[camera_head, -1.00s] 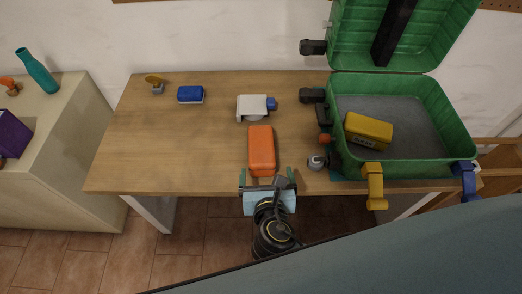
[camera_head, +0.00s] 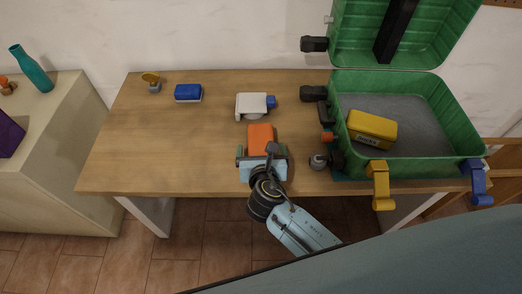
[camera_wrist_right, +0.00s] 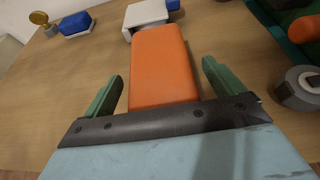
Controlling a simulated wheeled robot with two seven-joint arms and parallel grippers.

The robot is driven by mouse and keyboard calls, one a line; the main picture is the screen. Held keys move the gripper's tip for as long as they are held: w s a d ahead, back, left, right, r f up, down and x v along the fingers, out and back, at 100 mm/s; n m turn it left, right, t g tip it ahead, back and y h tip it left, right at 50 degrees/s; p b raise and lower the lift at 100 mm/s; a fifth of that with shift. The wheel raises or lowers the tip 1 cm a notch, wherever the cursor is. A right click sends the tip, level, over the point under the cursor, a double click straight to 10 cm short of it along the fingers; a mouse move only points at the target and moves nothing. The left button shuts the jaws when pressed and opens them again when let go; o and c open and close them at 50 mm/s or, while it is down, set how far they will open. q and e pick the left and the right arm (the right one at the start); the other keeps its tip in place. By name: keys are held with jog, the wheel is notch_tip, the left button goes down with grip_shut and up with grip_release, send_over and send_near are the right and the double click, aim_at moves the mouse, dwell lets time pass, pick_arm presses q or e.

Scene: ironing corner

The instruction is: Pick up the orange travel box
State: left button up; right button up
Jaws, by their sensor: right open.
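The orange travel box (camera_head: 260,138) lies on the wooden table, its long side running away from me. In the right wrist view the box (camera_wrist_right: 160,62) reaches in between the two green fingers, with a gap on each side. My right gripper (camera_head: 262,152) is open around the near end of the box and not closed on it. The near part of the box is hidden by the gripper in the head view. My left gripper is not in view.
A green open case (camera_head: 444,118) with a yellow box (camera_head: 371,128) inside stands at right. A grey tape roll (camera_head: 318,161) lies right of the gripper. A white object (camera_head: 252,104) sits just behind the orange box.

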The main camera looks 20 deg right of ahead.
jog(key=shift+w+f, duration=0.1)
jog(key=shift+w, duration=0.1)
jog(key=shift+c, duration=0.2)
jog(key=c, duration=1.2)
jog(key=shift+c, duration=0.4)
jog(key=shift+r, duration=0.25)
